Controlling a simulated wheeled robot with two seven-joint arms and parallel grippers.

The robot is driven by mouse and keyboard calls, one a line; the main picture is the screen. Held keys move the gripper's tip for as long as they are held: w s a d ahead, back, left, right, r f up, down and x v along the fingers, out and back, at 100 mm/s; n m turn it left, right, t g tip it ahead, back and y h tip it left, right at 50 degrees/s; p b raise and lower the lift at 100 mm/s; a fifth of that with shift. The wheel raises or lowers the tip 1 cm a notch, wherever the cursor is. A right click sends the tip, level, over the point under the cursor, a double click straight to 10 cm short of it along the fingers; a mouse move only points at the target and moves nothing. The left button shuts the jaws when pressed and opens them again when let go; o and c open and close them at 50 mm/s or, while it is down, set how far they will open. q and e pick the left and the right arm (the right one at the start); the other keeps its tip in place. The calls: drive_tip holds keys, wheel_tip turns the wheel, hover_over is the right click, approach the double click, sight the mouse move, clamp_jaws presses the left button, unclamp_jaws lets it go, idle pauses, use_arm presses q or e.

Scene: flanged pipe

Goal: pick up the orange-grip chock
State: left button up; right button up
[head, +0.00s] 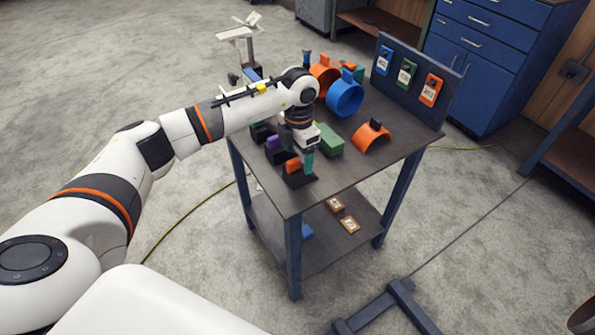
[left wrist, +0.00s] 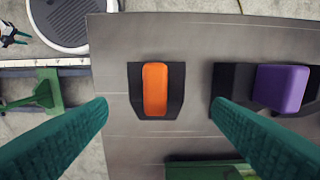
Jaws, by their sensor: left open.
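The orange-grip chock (head: 297,176) is a black block with an orange grip on top, near the front corner of the table. In the left wrist view the orange-grip chock (left wrist: 155,90) lies between and beyond the two green fingertips. My left gripper (head: 308,160) is open and empty, above and close to the chock; its fingers also show in the left wrist view (left wrist: 160,108). In the head view the gripper partly covers the chock. My right gripper is not in view.
A purple-grip chock (left wrist: 280,88) sits just right of it in the left wrist view, close to one finger. A green block (head: 329,140), an orange half-ring (head: 372,137) and a blue ring (head: 345,97) stand on the table (head: 350,172). A panel with tags (head: 412,80) rises behind.

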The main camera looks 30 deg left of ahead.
sight(300, 168)
use_arm(q)
drive_tip(key=f, duration=0.4)
drive_tip(key=shift+s+f+p, duration=0.15)
drive_tip(key=shift+s+p, duration=0.15)
drive_tip(key=shift+p, duration=0.1)
drive_tip(key=shift+c, duration=0.5)
drive_tip(key=c, duration=1.1)
